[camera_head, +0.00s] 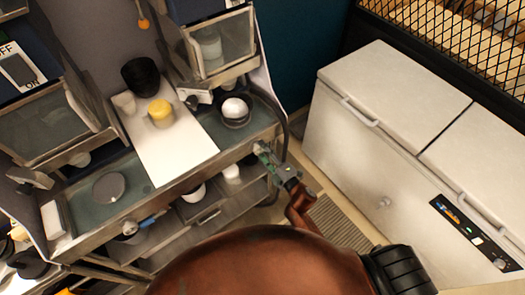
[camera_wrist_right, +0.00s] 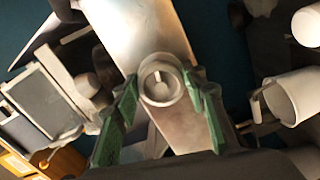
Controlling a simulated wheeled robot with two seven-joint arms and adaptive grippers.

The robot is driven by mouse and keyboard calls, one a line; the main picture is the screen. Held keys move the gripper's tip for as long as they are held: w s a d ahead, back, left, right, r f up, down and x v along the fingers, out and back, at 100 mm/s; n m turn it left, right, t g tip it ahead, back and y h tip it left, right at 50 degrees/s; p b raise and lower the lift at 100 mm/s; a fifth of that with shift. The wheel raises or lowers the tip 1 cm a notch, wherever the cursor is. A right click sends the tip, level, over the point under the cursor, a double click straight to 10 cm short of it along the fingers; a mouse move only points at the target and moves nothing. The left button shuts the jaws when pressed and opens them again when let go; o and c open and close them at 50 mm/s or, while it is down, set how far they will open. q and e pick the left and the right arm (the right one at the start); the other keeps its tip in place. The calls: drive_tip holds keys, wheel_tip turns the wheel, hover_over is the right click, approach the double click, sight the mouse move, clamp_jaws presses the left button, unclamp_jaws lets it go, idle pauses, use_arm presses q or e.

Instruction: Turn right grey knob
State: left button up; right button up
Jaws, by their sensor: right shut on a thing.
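The right grey knob (camera_wrist_right: 161,82) is round with a raised bar across its face, in the middle of the right wrist view. It is on the metal front of the counter (camera_head: 185,182). My right gripper (camera_head: 263,155) is at the right end of this front in the head view. In the right wrist view the green fingers of my right gripper (camera_wrist_right: 161,92) stand on either side of the knob and are shut on it. In the head view the gripper mostly hides the knob. My left gripper is not in view.
A white board (camera_head: 168,165) with a yellow-topped container (camera_head: 160,112) lies on the counter, beside a dark bowl (camera_head: 235,110) holding something white. A white chest freezer (camera_head: 375,150) stands at right.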

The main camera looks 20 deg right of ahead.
drive_tip(key=o, duration=1.1)
drive_tip(key=shift+s, duration=0.1)
drive_tip(key=v, duration=1.2)
